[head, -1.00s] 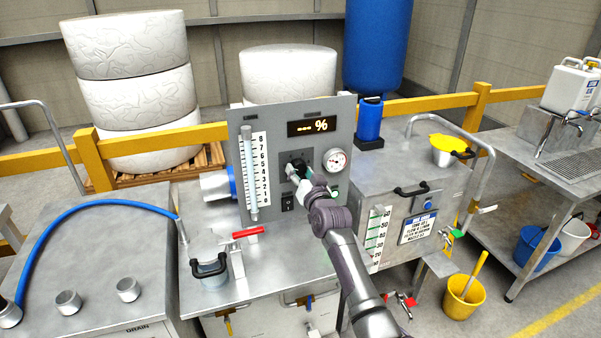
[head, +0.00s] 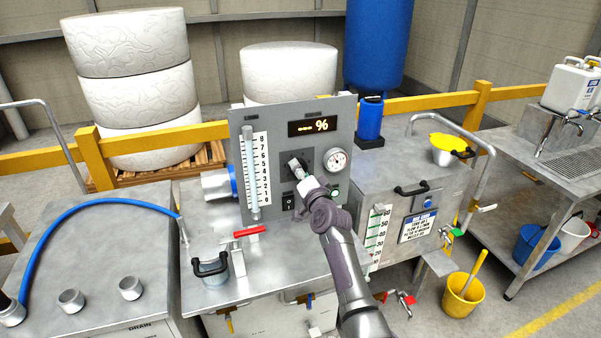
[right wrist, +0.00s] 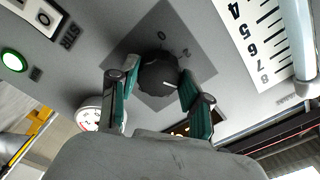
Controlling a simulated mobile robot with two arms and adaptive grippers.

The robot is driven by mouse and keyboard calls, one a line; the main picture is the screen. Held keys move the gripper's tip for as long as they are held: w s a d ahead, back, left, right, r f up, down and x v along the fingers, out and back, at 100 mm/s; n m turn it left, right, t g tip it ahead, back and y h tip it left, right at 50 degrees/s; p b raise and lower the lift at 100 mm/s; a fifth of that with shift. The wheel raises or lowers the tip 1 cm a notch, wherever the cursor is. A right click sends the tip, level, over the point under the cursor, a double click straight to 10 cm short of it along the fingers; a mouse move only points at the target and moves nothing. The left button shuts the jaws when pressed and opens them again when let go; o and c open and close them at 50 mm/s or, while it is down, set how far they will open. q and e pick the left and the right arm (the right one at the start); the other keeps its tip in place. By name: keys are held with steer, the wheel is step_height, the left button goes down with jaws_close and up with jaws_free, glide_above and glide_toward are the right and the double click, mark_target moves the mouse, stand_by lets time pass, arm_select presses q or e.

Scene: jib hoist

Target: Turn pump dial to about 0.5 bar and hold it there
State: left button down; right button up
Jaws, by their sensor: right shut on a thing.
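The pump dial is a black ribbed knob (right wrist: 157,77) with a white mark, on a darker grey square plate on the grey panel (head: 262,125). Numerals show on the plate in the right wrist view. My right gripper (head: 298,168) reaches the dial from the front. Its green-padded fingers (right wrist: 158,92) are shut on the knob, one on each side, and in the head view it mostly hides the knob. The round white gauge (head: 336,160) is right of the dial; its needle is too small to read. In the wrist view the gauge (right wrist: 88,116) is partly covered. My left gripper is out of view.
A display (head: 314,127) above the dial shows dashes and a percent sign. A scale with a clear tube (head: 250,170) stands left of the dial. A black switch (head: 288,202) and a green button sit below. A red-handled valve (head: 248,232) lies on the steel bench.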

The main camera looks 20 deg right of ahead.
steer(key=shift+f, duration=0.1)
stand_by(0.3)
steer(key=o, duration=1.2)
steer(key=shift+c, duration=0.2)
steer(key=shift+s, duration=0.1)
steer(key=s, duration=1.2)
steer(key=shift+d, duration=0.25)
